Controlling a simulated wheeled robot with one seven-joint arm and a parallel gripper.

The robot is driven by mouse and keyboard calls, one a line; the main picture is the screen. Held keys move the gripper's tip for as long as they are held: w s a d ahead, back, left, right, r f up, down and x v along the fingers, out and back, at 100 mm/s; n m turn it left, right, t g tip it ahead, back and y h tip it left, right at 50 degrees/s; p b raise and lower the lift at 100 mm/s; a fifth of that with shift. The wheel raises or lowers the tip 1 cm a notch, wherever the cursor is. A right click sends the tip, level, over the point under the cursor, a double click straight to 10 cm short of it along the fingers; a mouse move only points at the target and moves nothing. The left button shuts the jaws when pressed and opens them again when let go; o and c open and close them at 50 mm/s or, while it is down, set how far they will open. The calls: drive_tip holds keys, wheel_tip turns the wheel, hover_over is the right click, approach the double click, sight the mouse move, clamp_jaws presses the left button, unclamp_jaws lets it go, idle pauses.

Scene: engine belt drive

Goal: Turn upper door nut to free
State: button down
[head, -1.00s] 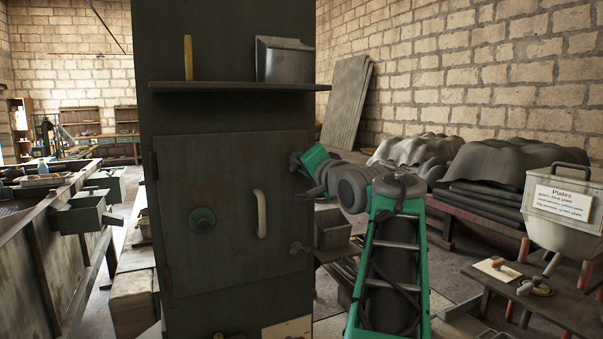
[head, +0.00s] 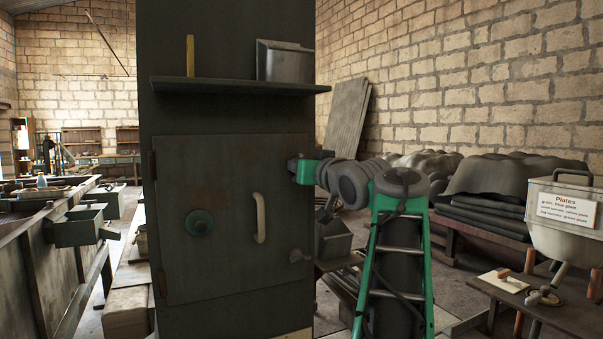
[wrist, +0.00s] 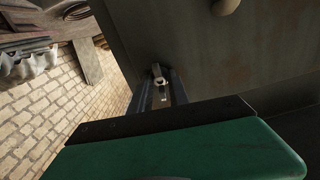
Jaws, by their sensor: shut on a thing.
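The grey metal door (head: 229,270) is shut on the dark cabinet. My gripper (head: 296,166) is at the door's upper right edge, at the upper door nut, which it hides in the head view. In the wrist view the upper door nut (wrist: 160,82) is a small pale metal piece with a stem, between the two dark fingers of my gripper (wrist: 160,94). The fingers are shut on it. The lower door nut (head: 299,256) sits at the door's right edge, well below my gripper. The pale door handle (head: 260,218) stands left of both.
A shelf (head: 230,86) with a yellow stick (head: 190,56) and a grey box (head: 284,61) juts out above the door. A dark bin (head: 334,240) stands right of the cabinet, below my arm. A table with a "Plates" bin (head: 562,210) is at the right.

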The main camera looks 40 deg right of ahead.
drive_tip(key=shift+n, duration=0.7)
drive_tip(key=c, duration=1.3)
unclamp_jaws()
drive_tip(key=shift+o, duration=0.2)
drive_tip(key=b+v, duration=0.1)
drive_tip(key=v, duration=0.6)
drive_tip(key=shift+s, duration=0.4)
drive_tip(key=shift+a, duration=0.1)
